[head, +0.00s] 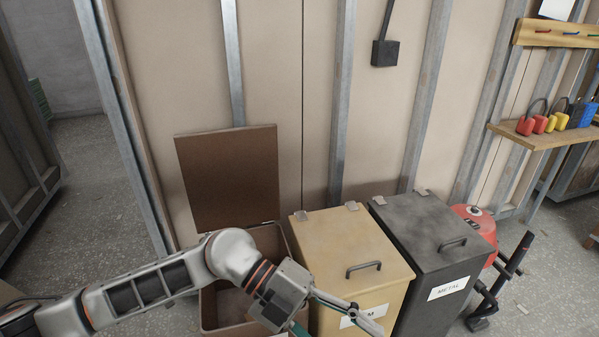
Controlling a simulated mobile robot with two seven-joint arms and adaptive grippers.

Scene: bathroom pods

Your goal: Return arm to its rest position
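My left arm reaches in from the left edge. Its gripper (338,325) hangs over the front of the open brown bin (209,307) and the tan bin beside it. One finger stretches right in front of the tan bin's label, and a teal part of the other points down toward the bottom edge. The fingers look spread apart, with nothing visible between them, though the lower one is partly cut off. My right arm and gripper are not in view.
The brown bin's lid (228,178) stands open against the wall. The tan bin (345,250) and the black bin (430,240) labelled METAL are closed. A red object (474,222) stands right of them. A shelf (545,136) holds several padlocks. Open floor (95,185) lies left.

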